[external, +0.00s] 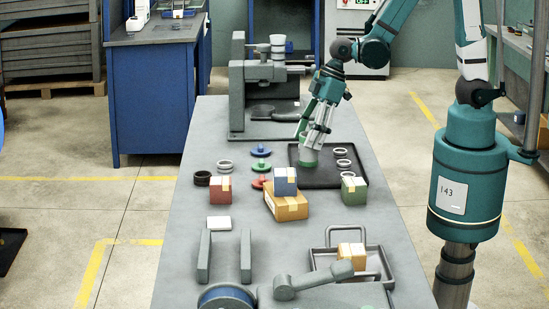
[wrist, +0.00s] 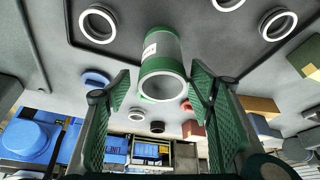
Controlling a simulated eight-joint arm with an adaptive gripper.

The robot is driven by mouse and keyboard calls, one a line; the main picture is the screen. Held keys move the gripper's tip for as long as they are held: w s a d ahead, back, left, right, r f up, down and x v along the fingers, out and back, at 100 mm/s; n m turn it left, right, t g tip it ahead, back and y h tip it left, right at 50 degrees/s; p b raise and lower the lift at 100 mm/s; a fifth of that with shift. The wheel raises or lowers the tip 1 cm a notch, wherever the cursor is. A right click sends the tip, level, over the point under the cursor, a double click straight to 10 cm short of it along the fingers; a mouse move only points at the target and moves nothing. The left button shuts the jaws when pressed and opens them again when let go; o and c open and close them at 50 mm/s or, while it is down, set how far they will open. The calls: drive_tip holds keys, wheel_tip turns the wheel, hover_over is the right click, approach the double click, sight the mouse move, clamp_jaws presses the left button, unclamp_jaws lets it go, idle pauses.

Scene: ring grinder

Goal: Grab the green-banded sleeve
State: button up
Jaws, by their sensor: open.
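The green-banded sleeve (wrist: 161,48) is a short hollow cylinder, green with a pale rim and a white label. It stands at the left part of the dark tray (external: 335,184), and its green side shows in the external view (external: 306,161). My gripper (external: 312,143) is over the sleeve, pointing down. In the wrist view my gripper (wrist: 160,88) is open, with a green padded finger on either side of the sleeve's near end. A gap shows at the left finger; I cannot tell whether the right finger touches. The fingers partly hide the sleeve in the external view.
Several pale rings (external: 341,152) lie in the tray to the right of the sleeve. Left of the tray are green and red flanged pieces (external: 261,151). A blue box (external: 285,178) sits on an orange box (external: 287,206) in front. A grey machine (external: 240,95) stands behind.

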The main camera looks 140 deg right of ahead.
sight(301, 153)
drive_tip(key=shift+f, duration=0.15)
idle(0.3)
drive_tip(key=shift+b+x, duration=0.55)
drive_tip(key=shift+x, duration=2)
drive_tip(key=shift+a, duration=0.2)
drive_tip(key=c, duration=1)
